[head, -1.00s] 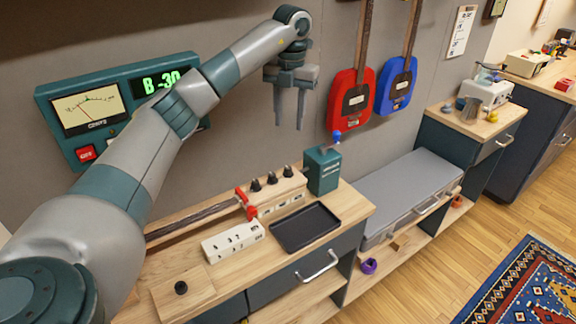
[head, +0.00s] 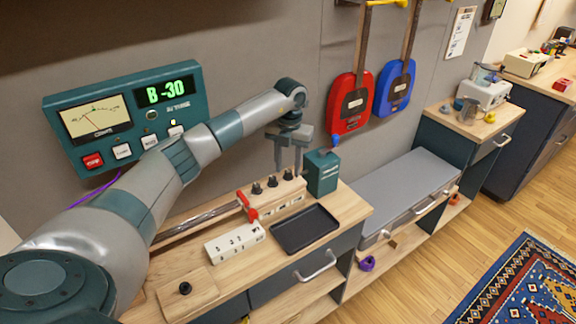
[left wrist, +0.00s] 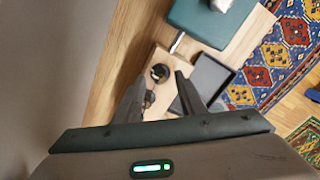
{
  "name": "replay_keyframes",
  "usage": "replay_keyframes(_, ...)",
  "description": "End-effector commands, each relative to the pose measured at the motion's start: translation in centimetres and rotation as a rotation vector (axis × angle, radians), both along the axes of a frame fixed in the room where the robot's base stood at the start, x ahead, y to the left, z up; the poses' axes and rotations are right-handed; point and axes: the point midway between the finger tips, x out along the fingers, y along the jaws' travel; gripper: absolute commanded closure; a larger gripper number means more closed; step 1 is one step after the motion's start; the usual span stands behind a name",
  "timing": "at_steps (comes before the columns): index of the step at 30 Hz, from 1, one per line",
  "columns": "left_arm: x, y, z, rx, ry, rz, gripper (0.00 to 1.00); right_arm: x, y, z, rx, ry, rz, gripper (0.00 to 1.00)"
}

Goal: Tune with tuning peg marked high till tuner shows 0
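The tuner (head: 190,116) on the wall has a green display (head: 166,91) reading "B -30", and its dial needle leans left. Three dark tuning pegs stand in a row on a pale wooden block (head: 284,204): a left peg (head: 257,188), a middle peg (head: 272,181) and a right peg (head: 287,175). Their labels are too small to read. My left gripper (head: 288,171) is open, pointing down just above the right end of the row. In the left wrist view its fingers (left wrist: 161,84) stand apart, with a dark peg (left wrist: 160,72) showing between them. My right gripper is out of view.
A teal box (head: 322,173) stands close right of the peg block. A black tray (head: 304,229) and a white numbered block (head: 234,243) lie in front. A red clamp (head: 247,206) sits at the block's left end. Red (head: 350,104) and blue (head: 394,88) instruments hang behind.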

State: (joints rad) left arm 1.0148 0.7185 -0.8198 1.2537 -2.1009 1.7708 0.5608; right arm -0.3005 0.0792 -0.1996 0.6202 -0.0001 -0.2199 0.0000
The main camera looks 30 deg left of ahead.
Motion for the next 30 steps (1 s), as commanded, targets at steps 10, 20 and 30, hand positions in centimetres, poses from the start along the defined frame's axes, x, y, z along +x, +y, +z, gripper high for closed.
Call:
replay_keyframes(10, -0.02, 0.00, -1.33, -0.001, 0.000, 0.000, 0.63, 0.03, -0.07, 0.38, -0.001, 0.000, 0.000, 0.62)
replay_keyframes(20, -0.01, 0.01, -1.30, 0.000, 0.000, 0.000, 1.00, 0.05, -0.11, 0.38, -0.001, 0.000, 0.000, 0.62)
replay_keyframes(30, -0.02, 0.06, -1.35, 0.001, 0.000, -0.020, 1.00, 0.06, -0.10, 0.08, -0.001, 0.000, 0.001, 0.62)
